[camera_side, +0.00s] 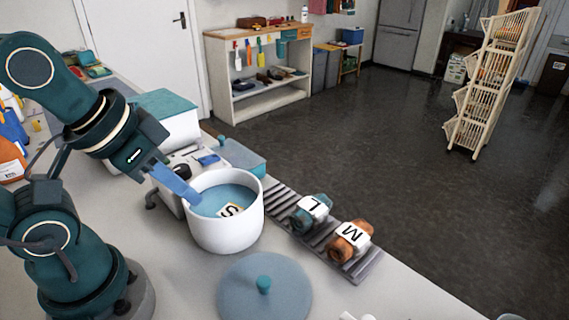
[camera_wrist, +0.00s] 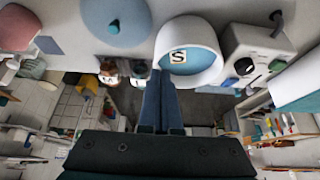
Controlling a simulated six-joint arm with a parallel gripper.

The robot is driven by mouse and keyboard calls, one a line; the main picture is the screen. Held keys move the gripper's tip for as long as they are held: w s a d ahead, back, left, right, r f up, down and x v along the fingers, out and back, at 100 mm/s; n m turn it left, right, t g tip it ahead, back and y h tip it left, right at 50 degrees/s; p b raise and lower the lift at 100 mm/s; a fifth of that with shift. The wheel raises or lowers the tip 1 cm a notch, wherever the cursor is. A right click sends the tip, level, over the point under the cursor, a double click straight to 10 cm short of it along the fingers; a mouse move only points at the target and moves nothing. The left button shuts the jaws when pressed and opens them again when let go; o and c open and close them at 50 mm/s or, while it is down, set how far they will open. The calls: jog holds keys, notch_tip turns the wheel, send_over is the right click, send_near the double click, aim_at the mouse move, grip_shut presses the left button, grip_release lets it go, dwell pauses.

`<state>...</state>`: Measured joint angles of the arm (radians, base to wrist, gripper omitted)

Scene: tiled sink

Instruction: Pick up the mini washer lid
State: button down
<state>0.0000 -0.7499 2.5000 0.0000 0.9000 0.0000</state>
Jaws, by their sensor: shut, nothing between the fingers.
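The mini washer lid (camera_side: 265,292) is a round teal disc with a small knob. It lies on the counter in front of the washer tub in the side view. It also shows at the upper left of the wrist view (camera_wrist: 118,18). The white washer tub (camera_side: 224,236) stands open, with teal inside and a piece labelled S (camera_side: 230,210) in it. My gripper (camera_side: 192,200) is shut and empty, with its blue fingers at the tub's left rim in the side view. Whether they touch the rim I cannot tell. The lid is apart from my gripper.
A slatted rack (camera_side: 367,264) right of the tub holds a teal roll marked L (camera_side: 311,213) and an orange one marked M (camera_side: 350,241). The washer's control box (camera_wrist: 258,50) adjoins the tub. Bare counter lies left of the lid.

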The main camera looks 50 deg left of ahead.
jog(key=c, duration=0.6)
grip_release()
jog(key=g, duration=0.5)
send_over(263, 281)
notch_tip(263, 281, down, 8)
jog(key=shift+w+f, duration=0.15)
jog(key=shift+f+g, duration=0.3)
jog(key=shift+f, duration=2.4)
